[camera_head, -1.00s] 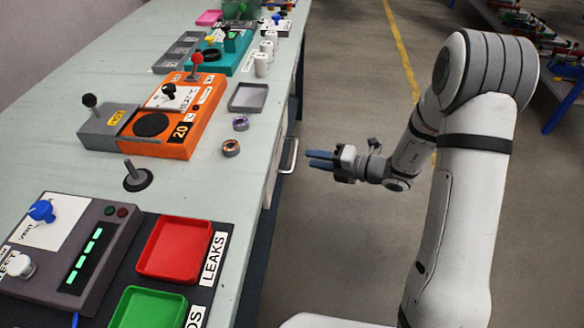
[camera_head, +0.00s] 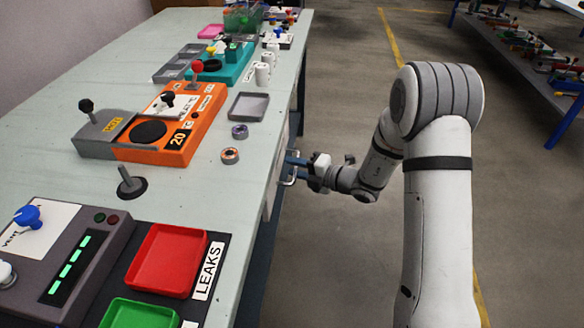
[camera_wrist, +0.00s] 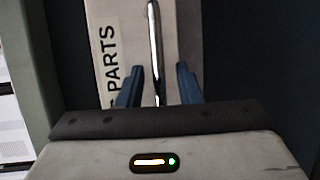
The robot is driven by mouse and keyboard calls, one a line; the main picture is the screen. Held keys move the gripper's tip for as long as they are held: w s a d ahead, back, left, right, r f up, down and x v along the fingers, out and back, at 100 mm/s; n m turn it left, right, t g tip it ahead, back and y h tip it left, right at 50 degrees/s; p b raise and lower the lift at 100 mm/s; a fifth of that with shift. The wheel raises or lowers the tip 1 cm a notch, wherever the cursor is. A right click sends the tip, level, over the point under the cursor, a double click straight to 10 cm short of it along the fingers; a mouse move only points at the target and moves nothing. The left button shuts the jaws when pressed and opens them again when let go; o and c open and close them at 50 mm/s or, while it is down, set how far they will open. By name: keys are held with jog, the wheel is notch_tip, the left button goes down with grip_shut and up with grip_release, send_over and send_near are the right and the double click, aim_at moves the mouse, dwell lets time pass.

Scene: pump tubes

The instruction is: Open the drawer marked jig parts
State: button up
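The drawer front (camera_wrist: 132,14) is pale, with a label on which "PARTS" can be read in the wrist view; any other word is out of view. Its metal bar handle (camera_wrist: 153,40) stands out from the front and also shows under the table edge in the head view (camera_head: 290,182). My gripper (camera_wrist: 158,85) has its two blue fingers apart, one on each side of the handle, with gaps between fingers and bar. In the head view my gripper (camera_head: 296,163) is at the handle, beside the table. The drawer looks closed.
The long workbench (camera_head: 208,190) fills the left, with an orange heater unit (camera_head: 165,145), a red tray (camera_head: 168,260) and a grey tray (camera_head: 248,106) on top. The floor (camera_head: 345,90) right of the bench is clear. A shelf with parts (camera_head: 530,50) stands far right.

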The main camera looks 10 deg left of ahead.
jog(key=shift+c, duration=0.3)
grip_shut()
